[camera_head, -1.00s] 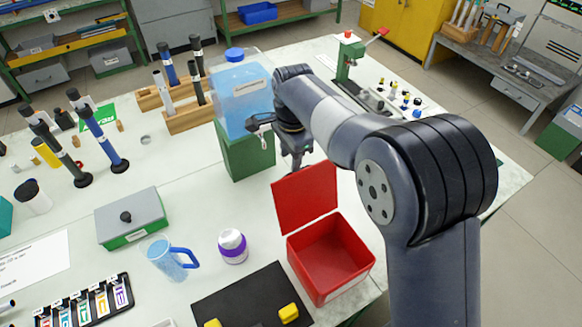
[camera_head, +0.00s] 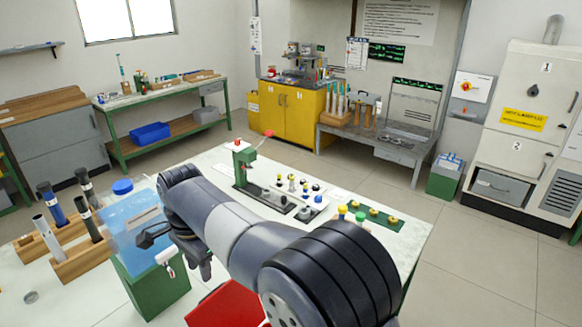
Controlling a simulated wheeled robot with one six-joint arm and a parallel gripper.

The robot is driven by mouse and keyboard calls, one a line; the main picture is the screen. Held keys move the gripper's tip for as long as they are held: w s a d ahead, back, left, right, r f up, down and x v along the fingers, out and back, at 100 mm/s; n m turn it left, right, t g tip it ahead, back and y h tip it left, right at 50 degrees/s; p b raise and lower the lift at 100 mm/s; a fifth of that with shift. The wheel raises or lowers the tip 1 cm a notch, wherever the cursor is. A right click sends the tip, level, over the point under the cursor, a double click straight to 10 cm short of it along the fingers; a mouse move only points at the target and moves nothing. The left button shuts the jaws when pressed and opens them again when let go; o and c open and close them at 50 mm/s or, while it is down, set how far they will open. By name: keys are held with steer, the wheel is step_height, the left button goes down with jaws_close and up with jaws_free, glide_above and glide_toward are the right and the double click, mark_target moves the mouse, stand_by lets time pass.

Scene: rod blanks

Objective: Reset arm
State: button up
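My arm reaches in from the bottom, its large dark joint near the bottom centre, and extends left over the white table. My gripper (camera_head: 203,262) hangs down at the arm's far end, beside the blue translucent water container (camera_head: 138,232) on its green stand (camera_head: 160,292). The fingers are small and partly dark against the arm, so their opening is unclear. I see nothing clearly held in them. The red box (camera_head: 228,305) is partly visible below the arm, cut by the bottom edge.
A green press (camera_head: 243,165) stands on the table beyond my arm, with several small knobbed parts (camera_head: 300,187) near it. Wooden racks with dark-capped rods (camera_head: 85,258) stand at left. A yellow cabinet (camera_head: 290,112) and grey bench (camera_head: 378,142) stand behind. Open floor lies right of the table.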

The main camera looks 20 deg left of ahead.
steer(key=shift+w+a+f+p, duration=0.1)
steer(key=shift+a+f+p, duration=0.1)
steer(key=shift+f, duration=1)
steer(key=shift+a+f+p, duration=0.1)
steer(key=shift+f+p, duration=0.05)
steer(key=shift+f, duration=1.05)
steer(key=shift+d+r, duration=0.1)
